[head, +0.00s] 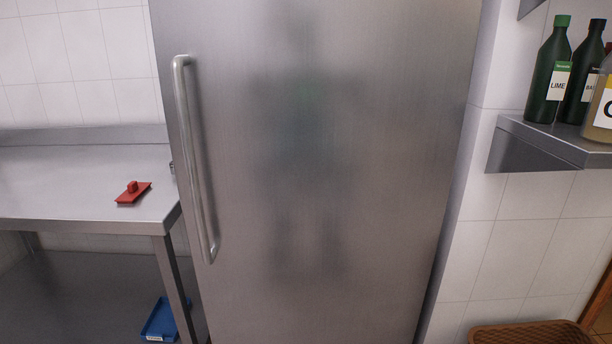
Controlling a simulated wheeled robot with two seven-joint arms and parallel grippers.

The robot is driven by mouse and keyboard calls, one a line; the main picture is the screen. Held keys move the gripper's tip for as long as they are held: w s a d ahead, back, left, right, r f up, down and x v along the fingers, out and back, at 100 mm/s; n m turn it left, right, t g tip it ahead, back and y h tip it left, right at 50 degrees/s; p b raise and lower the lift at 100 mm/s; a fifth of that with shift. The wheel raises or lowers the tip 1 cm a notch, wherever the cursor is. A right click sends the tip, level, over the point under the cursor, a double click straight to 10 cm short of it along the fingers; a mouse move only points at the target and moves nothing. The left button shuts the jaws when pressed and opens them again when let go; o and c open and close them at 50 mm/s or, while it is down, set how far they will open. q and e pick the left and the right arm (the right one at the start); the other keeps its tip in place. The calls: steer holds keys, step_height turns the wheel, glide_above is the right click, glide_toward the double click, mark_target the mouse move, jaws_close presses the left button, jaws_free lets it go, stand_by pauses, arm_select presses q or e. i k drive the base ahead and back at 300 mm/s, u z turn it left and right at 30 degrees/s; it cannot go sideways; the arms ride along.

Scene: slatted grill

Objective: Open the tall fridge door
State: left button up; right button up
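The tall fridge door (330,150) is brushed steel and fills the middle of the head view. It looks shut, flush within its frame. Its long vertical bar handle (194,160) runs along the door's left side, from near the top of the view to below the middle. Neither of my grippers shows in the head view, and nothing touches the handle. The top and bottom of the fridge lie outside the picture.
A steel table (75,190) with a red tool (134,192) stands left of the fridge, a blue tray (162,320) below it. A wall shelf (545,140) with bottles (549,75) is at right, above a brown basket (530,335).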

mark_target(315, 144)
steer(key=u, duration=0.65)
steer(key=i, duration=0.8)
steer(key=u, duration=0.5)
